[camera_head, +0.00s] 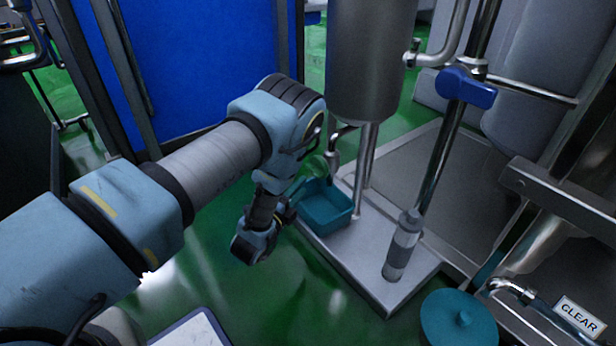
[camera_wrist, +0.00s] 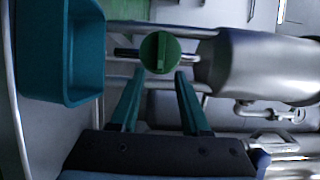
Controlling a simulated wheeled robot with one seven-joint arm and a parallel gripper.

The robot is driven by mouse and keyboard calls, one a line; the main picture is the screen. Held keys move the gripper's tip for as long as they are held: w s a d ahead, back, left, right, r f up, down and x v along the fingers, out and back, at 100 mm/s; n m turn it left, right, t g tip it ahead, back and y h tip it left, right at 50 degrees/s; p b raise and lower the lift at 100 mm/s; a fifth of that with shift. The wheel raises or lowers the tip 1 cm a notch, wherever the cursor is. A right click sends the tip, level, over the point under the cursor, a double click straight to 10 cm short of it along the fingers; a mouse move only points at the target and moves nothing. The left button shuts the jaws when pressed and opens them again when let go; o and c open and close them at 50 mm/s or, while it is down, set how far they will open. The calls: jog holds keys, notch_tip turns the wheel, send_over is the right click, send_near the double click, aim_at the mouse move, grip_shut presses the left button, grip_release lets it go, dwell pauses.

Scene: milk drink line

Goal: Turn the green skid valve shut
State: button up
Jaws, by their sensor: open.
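The green skid valve (camera_wrist: 159,53) shows in the wrist view as a round knob with a raised bar. The bar runs up and down in the picture, across the horizontal metal pipe behind it. My gripper (camera_wrist: 159,76) is open, with its two teal fingers spread below the knob in the picture. One finger points to its left side and the other to its right. Nothing is between the fingers, and I cannot tell how far they are from the knob in depth.
A teal bin (camera_head: 327,206) sits on the skid plate (camera_head: 378,285); it also shows in the wrist view (camera_wrist: 86,52). A steel vessel (camera_head: 370,60) stands above. A grey bottle-like cylinder (camera_head: 402,247), a blue valve handle (camera_head: 466,88) and a teal lidded drum (camera_head: 458,322) are to the right.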

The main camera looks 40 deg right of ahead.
jog(key=shift+p+v, duration=0.35)
jog(key=shift+v, duration=1.7)
